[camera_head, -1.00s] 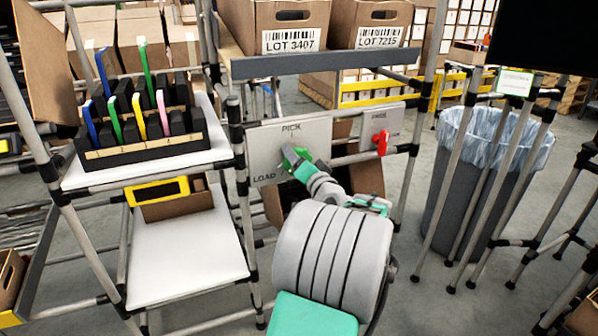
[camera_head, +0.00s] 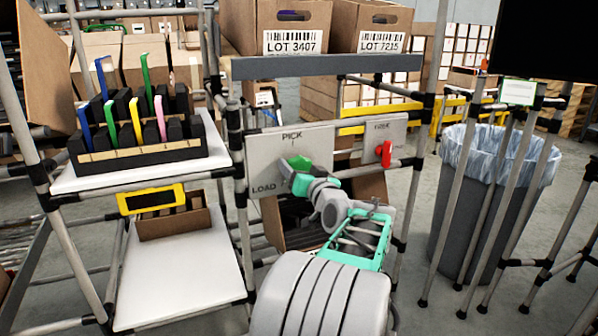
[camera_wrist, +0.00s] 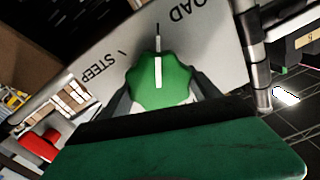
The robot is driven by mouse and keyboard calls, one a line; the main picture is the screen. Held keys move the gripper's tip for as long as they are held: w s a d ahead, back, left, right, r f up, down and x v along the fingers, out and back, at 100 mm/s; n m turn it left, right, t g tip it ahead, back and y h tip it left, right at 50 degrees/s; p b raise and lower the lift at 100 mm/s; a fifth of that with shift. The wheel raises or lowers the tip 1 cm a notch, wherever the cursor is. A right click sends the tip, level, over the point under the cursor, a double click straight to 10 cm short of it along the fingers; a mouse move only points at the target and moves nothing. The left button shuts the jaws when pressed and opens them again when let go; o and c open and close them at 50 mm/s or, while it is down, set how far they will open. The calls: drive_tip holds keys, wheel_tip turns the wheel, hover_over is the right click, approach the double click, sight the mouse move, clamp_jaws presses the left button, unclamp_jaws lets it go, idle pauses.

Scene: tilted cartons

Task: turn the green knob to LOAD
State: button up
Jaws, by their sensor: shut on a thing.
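The green knob (camera_head: 299,163) sits on a grey panel (camera_head: 262,150) with PICK printed above it and LOAD to its lower left. In the wrist view the green knob (camera_wrist: 160,80) has a white pointer line, in line with a dark tick beside the partly cut-off LOAD lettering. A second label and tick lie to the left there. My gripper (camera_head: 305,178) is shut on the knob. Its dark fingers (camera_wrist: 160,92) sit on either side of the knob in the wrist view.
A red knob (camera_head: 386,153) is on a second panel to the right. A rack shelf with coloured folders (camera_head: 125,112) stands left, above a yellow-framed carton (camera_head: 165,205). Cartons (camera_head: 290,35) sit above the panel. A lined bin (camera_head: 485,200) stands right.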

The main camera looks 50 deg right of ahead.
drive_tip(key=o, duration=1.4)
drive_tip(key=shift+c, duration=0.2)
drive_tip(key=p+v, duration=0.1)
drive_tip(key=v, duration=0.6)
drive_tip(key=shift+s+a, duration=0.2)
drive_tip(key=shift+s, duration=0.15)
